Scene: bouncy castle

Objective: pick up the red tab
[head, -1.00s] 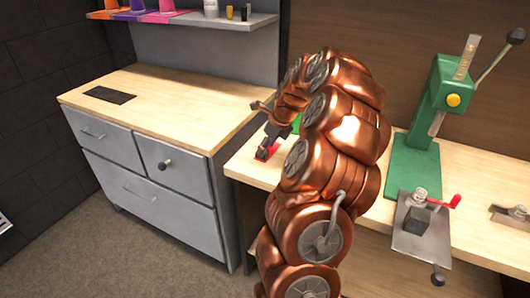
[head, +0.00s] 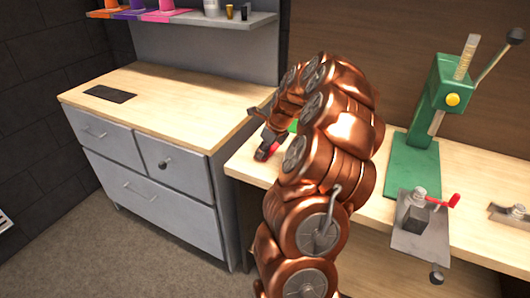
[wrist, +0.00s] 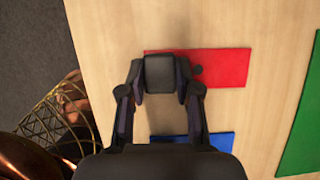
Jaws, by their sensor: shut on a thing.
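The red tab (wrist: 226,68) is a flat red rectangle on the light wood bench top in the wrist view. A dark block (wrist: 160,73) stands at its left end, between my fingertips. My gripper (wrist: 161,88) is closed on this dark block, which looks like part of the red tab; I cannot tell for certain. In the head view, a bit of red (head: 268,149) shows by my gripper, mostly hidden by my arm. I cannot tell whether the tab is clear of the bench.
A blue flat piece (wrist: 216,143) lies below, partly hidden by my gripper. A green sheet (wrist: 303,125) lies to the right. In the head view, a green lever press (head: 437,110) stands right of my arm, and a grey cabinet (head: 150,165) stands to the left.

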